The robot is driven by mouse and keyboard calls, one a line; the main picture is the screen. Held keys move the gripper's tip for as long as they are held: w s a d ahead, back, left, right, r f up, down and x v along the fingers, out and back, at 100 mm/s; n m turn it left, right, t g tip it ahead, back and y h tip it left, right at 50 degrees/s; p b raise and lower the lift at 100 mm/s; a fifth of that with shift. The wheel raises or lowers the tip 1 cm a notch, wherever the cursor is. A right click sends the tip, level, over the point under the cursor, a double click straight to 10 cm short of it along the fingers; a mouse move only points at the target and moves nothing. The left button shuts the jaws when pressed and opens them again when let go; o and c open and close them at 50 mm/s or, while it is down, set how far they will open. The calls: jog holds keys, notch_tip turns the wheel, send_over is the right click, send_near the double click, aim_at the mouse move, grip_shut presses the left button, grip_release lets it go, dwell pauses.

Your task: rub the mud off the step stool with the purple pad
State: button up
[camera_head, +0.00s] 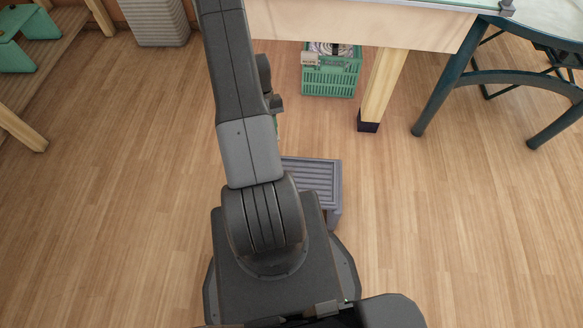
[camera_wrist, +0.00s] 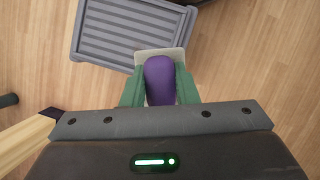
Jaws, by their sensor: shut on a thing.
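The grey step stool (camera_head: 322,178) with a ribbed top stands on the floor beside my base in the head view, partly hidden by my arm. In the wrist view the stool (camera_wrist: 128,32) is at the upper left, cut by the top edge. I cannot make out mud on the part that shows. My gripper (camera_wrist: 160,76) has green fingers shut on the purple pad (camera_wrist: 160,82), which has a pale flat piece at its far end. That end overlaps the stool's near right corner in the picture; I cannot tell whether they touch. My arm hides most of the gripper in the head view.
A green crate (camera_head: 331,82) sits under a table (camera_head: 360,28) with a wooden leg (camera_head: 381,88). A woven basket (camera_head: 157,22) stands at the upper left. Open wooden floor lies left and right.

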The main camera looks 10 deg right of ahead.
jog(key=shift+n+h, duration=0.4)
jog(key=shift+n, duration=0.5)
jog(key=shift+s+d+f+b, duration=0.75)
jog(key=shift+d+f+b, duration=0.45)
jog(key=shift+f+b, duration=1.75)
jog(key=shift+s+d+f+b, duration=0.7)
jog(key=shift+d+f+b, duration=0.55)
jog(key=shift+f+b, duration=1.7)
jog(key=shift+s+d+f+b, duration=0.75)
jog(key=shift+d+f+b, duration=0.45)
jog(key=shift+f+b, duration=1.75)
jog(key=shift+r+b, duration=0.4)
jog(key=shift+r, duration=0.05)
jog(key=shift+f+b, duration=1.25)
jog(key=shift+f, duration=0.5)
jog(key=shift+f+b, duration=0.55)
jog(key=shift+f, duration=0.3)
jog(key=shift+d+r, duration=0.1)
jog(key=shift+s+d+r, duration=0.1)
jog(key=shift+s+d, duration=0.15)
jog(key=shift+d, duration=0.35)
